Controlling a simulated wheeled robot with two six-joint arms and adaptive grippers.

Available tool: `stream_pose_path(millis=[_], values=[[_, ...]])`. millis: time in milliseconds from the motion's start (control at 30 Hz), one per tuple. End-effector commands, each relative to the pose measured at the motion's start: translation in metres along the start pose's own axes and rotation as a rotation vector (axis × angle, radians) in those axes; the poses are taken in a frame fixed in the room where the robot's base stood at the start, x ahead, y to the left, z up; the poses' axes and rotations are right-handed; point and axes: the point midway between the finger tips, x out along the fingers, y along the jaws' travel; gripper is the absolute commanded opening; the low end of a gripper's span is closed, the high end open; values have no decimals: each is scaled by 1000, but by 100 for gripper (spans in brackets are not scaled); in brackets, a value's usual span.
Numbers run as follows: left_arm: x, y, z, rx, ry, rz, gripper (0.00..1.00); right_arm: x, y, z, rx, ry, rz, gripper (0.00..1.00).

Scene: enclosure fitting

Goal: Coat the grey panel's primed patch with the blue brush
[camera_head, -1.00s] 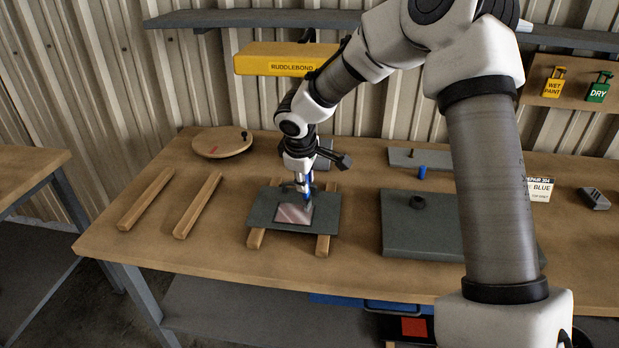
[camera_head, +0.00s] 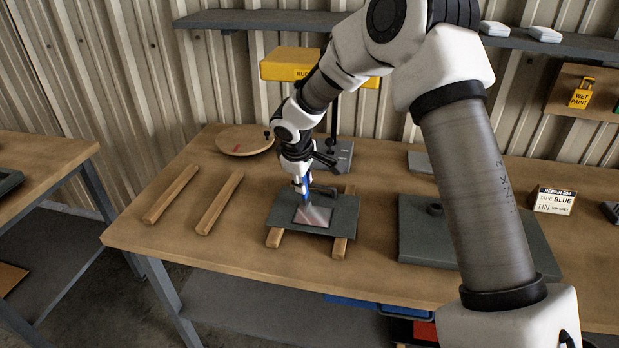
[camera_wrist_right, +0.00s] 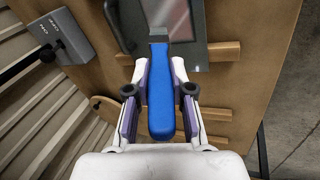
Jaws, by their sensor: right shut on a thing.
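The grey panel (camera_head: 283,208) lies across two wooden strips on the bench. Its pale pinkish patch (camera_head: 318,216) faces up, with a lighter whitish area near the brush tip. My right gripper (camera_head: 301,183) is above the panel, shut on the blue brush (camera_wrist_right: 160,95), whose handle points up between the fingers in the right wrist view. The brush's lower end (camera_head: 306,202) is at the patch's upper left part; whether the bristles touch is too small to tell. The patch also shows in the right wrist view (camera_wrist_right: 168,18). My left gripper is not in view.
Two bare wooden strips (camera_head: 219,203) lie to the left. A round wooden disc (camera_head: 245,140) lies behind. A dark grey slab (camera_head: 450,232) and a card reading BLUE (camera_head: 554,200) are to the right. A yellow box (camera_head: 290,64) stands above the bench back.

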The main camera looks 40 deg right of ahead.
Motion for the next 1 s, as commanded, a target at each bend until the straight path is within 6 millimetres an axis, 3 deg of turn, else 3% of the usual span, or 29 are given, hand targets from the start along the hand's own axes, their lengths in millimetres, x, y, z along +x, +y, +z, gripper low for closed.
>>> stream_pose_path(millis=[600, 867, 1000], values=[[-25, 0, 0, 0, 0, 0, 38, -1, -8, -32, -1, -1, 0, 0], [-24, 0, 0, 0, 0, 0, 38, 1, -9, -33, 0, 0, 0, 0], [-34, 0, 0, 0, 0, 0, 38, -11, -4, -34, 0, 0, 1, 0]])
